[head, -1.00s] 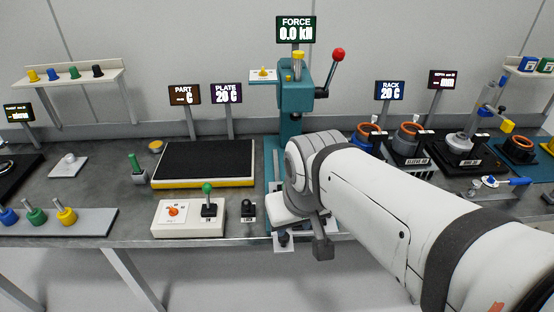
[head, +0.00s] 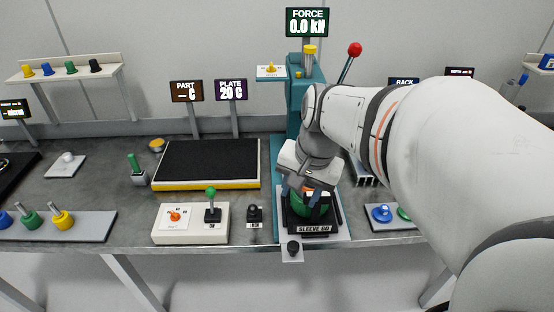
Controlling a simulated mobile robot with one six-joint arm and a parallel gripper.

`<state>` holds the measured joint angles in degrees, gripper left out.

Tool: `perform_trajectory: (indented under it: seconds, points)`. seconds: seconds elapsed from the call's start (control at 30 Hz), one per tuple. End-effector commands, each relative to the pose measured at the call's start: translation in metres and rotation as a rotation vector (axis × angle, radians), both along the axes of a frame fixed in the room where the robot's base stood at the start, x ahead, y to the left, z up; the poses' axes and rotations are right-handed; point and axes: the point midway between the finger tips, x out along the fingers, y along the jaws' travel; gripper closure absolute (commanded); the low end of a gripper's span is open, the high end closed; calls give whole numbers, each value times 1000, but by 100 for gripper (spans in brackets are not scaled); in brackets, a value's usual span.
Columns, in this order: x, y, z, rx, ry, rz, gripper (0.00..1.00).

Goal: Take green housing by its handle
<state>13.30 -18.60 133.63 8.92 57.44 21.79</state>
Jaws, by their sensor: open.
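A green rounded part (head: 299,207), which looks like the green housing, sits in a black holder labelled "SLEEVE 60" (head: 313,229) on the base of the teal press. My gripper (head: 305,191) points down right over it, its fingers open around the top of the part. The gripper hides most of the part and its handle, so I cannot tell whether the fingers touch the handle.
The teal press column (head: 296,95) with its red-knobbed lever (head: 354,50) stands just behind my gripper. A control box (head: 190,222) and black plate (head: 207,163) lie to the left. Green, blue and yellow handled pieces stand on a grey tray (head: 95,228) at far left.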

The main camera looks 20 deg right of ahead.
Motion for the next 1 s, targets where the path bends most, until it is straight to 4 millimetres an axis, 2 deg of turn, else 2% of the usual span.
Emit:
perform_trajectory:
  seconds: [0.03, 0.2, 0.3, 0.4, 0.57, 0.83, 1.0]
  points:
    - [14, -17, -12, 60, 50, -171, 56]
    - [49, -64, -32, 244, 185, -681, 56]
    - [62, -88, -42, 324, 248, -899, 56]
    - [69, -104, -48, 378, 290, -1040, 56]
    - [74, -110, -58, 410, 320, -1122, 56]
    - [76, -100, -87, 409, 321, -1122, 56]
    - [78, -92, -113, 409, 322, -1120, 56]
